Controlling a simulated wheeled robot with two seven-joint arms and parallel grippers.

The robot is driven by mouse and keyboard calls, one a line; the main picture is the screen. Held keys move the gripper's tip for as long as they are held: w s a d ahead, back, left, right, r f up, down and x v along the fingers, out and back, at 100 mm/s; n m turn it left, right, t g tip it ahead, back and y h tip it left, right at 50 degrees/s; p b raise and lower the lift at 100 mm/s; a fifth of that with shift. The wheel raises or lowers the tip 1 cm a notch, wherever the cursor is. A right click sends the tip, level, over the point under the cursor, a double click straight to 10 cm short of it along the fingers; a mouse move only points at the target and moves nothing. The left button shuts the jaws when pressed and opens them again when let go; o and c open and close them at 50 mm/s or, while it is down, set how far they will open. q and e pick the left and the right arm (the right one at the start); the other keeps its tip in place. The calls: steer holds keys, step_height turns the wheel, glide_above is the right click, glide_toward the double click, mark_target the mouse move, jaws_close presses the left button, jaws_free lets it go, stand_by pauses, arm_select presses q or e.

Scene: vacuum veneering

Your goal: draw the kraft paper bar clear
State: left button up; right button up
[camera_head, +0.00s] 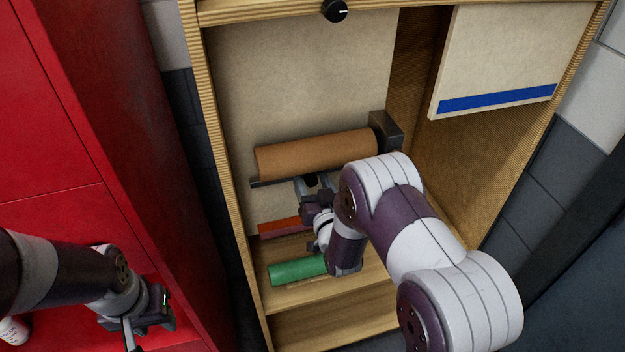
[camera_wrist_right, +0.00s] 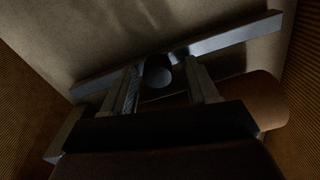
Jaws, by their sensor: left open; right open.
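The brown kraft paper roll (camera_head: 315,153) lies across the cabinet's back wall. Below it runs a dark bar, its left end (camera_head: 257,183) showing past the roll. A long grey straight bar (camera_wrist_right: 235,37) crosses the right wrist view, and the roll (camera_wrist_right: 270,98) is partly visible behind my gripper. My right gripper (camera_head: 312,182) is just under the roll, open, with its fingers (camera_wrist_right: 165,84) reaching toward the grey bar. A dark round end shows between the fingers; contact cannot be told. My left gripper (camera_head: 138,332) is open and empty at lower left, away from the roll.
A wooden cabinet (camera_head: 226,200) encloses the roll, with a dark block (camera_head: 386,131) at the roll's right end. A pale panel with a blue strip (camera_head: 497,98) is at upper right. A red cabinet (camera_head: 60,130) stands left.

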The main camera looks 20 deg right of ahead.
mark_target(313, 182)
steer(key=shift+w+d, duration=0.1)
jaws_close()
steer(key=shift+s, duration=1.9)
steer(key=shift+f, duration=0.15)
jaws_free()
steer(key=shift+s, duration=0.15)
